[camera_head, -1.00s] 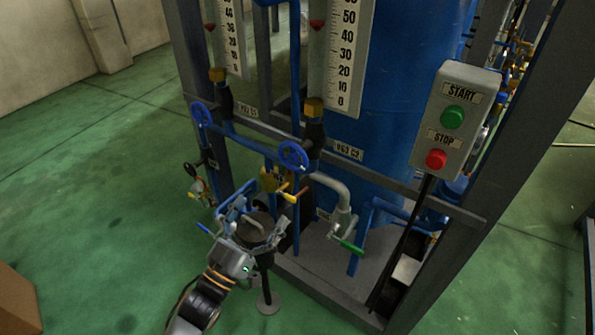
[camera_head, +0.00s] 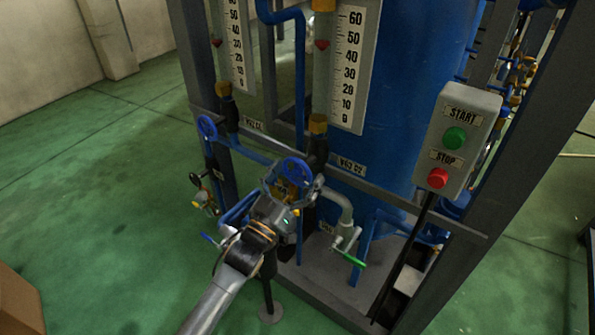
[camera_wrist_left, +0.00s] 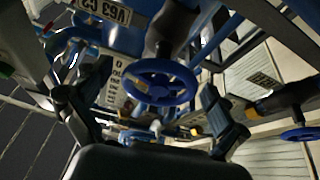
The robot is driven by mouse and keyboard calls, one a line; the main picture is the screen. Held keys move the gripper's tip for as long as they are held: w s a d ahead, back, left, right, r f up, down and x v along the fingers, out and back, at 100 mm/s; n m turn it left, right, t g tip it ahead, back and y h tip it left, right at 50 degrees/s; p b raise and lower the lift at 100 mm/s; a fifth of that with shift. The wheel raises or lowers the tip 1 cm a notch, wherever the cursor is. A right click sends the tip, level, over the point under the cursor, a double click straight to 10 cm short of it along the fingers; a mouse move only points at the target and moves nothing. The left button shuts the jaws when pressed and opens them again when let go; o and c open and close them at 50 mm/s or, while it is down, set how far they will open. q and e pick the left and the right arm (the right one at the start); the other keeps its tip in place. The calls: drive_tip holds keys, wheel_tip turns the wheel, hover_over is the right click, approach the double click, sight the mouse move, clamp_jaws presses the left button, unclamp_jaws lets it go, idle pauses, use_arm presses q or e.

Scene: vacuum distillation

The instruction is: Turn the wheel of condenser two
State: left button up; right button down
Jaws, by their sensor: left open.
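The blue handwheel (camera_head: 295,168) sits on the front pipe below the right-hand gauge, beside a label ending in C2 (camera_head: 351,167). My left gripper (camera_head: 292,186) is open just in front of and below this wheel, with one finger to each side. In the left wrist view the wheel (camera_wrist_left: 160,99) shows in the middle, between the two spread fingers (camera_wrist_left: 150,108). I see no clear contact between fingers and wheel. My gripper hides the valve parts and pipe behind it. My right gripper is not in view.
A second blue handwheel (camera_head: 207,127) is to the left under the other gauge. A green-handled valve (camera_head: 350,258) is to the lower right. The START/STOP box (camera_head: 456,140) is at the right. Dark frame posts surround the blue tank (camera_head: 405,100).

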use_arm(q)
drive_tip(key=c, duration=1.2)
drive_tip(key=shift+o, duration=0.2)
